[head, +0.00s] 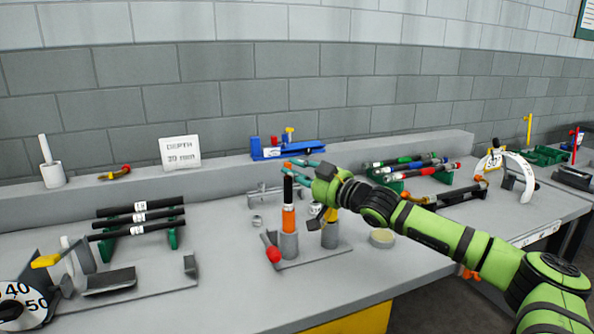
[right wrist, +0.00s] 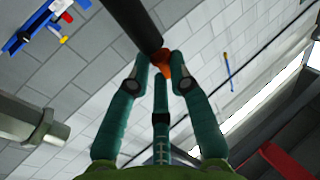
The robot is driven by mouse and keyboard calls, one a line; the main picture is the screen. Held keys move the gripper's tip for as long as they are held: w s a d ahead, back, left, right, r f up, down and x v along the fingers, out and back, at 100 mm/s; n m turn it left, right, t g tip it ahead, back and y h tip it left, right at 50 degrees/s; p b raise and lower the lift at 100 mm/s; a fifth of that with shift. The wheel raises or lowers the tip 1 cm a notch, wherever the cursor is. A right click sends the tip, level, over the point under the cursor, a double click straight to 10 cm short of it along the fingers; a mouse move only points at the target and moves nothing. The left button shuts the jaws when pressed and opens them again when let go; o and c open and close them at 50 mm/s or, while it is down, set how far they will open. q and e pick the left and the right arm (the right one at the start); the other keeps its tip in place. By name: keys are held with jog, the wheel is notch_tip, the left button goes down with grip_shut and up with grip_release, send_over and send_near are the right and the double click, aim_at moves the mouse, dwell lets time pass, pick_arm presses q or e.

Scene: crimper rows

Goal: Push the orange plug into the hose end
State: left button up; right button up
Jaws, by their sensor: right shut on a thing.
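A black hose (head: 288,189) stands upright, with an orange sleeve (head: 289,218) around its lower part, in a grey cylindrical holder (head: 289,245). My right gripper (head: 303,165) reaches in from the right, with its teal fingers level with the top of the hose. It is shut on the small orange plug (head: 287,165), which shows just above the hose top. In the right wrist view the plug (right wrist: 164,59) sits between the fingertips, beside the dark hose end (right wrist: 146,35). The plug and hose end overlap there; I cannot tell how deep the plug sits. My left gripper is out of view.
A second grey post (head: 330,236) and a red-knobbed lever (head: 272,253) stand close by the holder. A rack of black hoses (head: 138,218) is at the left. A "DEPTH 39 mm" card (head: 180,152) stands on the back ledge. The front bench is fairly clear.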

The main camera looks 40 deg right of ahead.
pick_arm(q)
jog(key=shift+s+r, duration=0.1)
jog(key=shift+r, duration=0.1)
pick_arm(e)
jog(key=shift+s+r, duration=0.1)
jog(key=shift+r, duration=0.3)
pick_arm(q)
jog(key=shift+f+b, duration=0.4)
pick_arm(e)
jog(key=shift+n, duration=0.4)
dwell(0.6)
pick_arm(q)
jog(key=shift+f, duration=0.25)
pick_arm(e)
jog(key=shift+f, duration=0.25)
